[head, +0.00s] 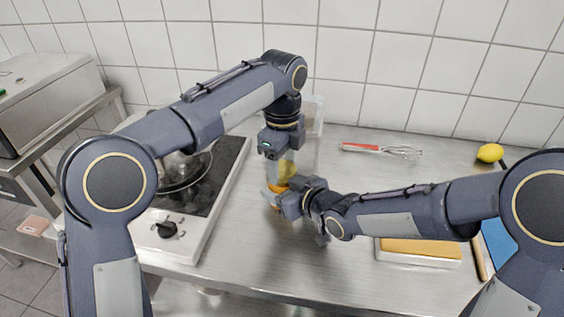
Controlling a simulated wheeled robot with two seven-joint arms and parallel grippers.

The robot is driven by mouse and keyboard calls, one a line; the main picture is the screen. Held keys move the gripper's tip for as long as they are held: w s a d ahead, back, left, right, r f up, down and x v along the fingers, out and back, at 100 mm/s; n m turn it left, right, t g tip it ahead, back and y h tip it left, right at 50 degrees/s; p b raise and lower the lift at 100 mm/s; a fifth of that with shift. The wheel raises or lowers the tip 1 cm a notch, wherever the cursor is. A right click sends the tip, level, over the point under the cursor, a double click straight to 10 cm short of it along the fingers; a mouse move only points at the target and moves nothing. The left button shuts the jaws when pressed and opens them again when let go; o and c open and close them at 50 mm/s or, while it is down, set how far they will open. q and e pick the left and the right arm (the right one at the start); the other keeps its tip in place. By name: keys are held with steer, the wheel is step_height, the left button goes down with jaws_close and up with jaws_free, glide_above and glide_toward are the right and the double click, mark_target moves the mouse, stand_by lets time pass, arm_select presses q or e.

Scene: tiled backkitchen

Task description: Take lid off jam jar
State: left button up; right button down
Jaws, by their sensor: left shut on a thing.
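The jam jar (277,186), a small orange patch, stands on the steel counter and is mostly hidden by my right gripper (272,196). My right gripper comes in from the right, low, with its fingers at the jar; how far they are closed is unclear. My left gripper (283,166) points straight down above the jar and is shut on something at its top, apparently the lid. A yellow patch shows just under its fingers; I cannot tell whether this is the lid. Whether the lid is apart from the jar is unclear.
A clear container (309,125) stands close behind my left gripper. A black cooktop (205,190) with a glass-lidded pan (180,172) is at left. A yellow-topped block (420,251) lies front right.

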arm_select(q)
steer(key=n, duration=0.6)
steer(key=o, duration=1.1)
steer(key=shift+r, duration=0.1)
step_height(320, 180, up, 4)
steer(key=shift+r, duration=0.15)
steer(key=shift+c, duration=0.5)
steer(key=shift+r+m, duration=1.1)
steer(key=shift+r, duration=0.5)
steer(key=shift+f, duration=3.85)
